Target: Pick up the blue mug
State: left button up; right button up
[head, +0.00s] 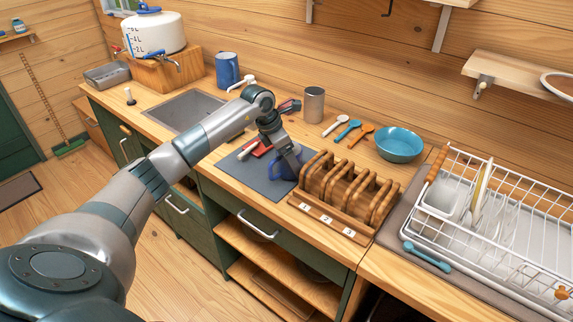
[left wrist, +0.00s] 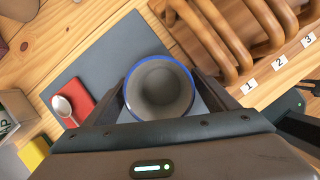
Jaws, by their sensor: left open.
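A mug with a blue rim and grey inside (left wrist: 160,84) stands upright on a dark grey mat (left wrist: 112,48), seen from above in the left wrist view. In the head view its blue side (head: 277,167) shows partly, behind my left gripper (head: 286,160). My left gripper is open, with one finger on each side of the mug in the left wrist view (left wrist: 160,92). I cannot tell whether the fingers touch it. My right gripper is not in view.
A wooden rack with numbered slots (head: 345,190) stands close to the right of the mug. A red item with a spoon (left wrist: 70,105) lies on the mat's left. A metal cup (head: 314,104), blue bowl (head: 400,145) and white dish rack (head: 500,205) are also on the counter.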

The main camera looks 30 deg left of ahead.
pick_arm(q)
jog(key=c, duration=1.3)
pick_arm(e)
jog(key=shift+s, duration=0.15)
pick_arm(q)
jog(key=shift+r, duration=0.1)
jog(key=shift+c, duration=0.2)
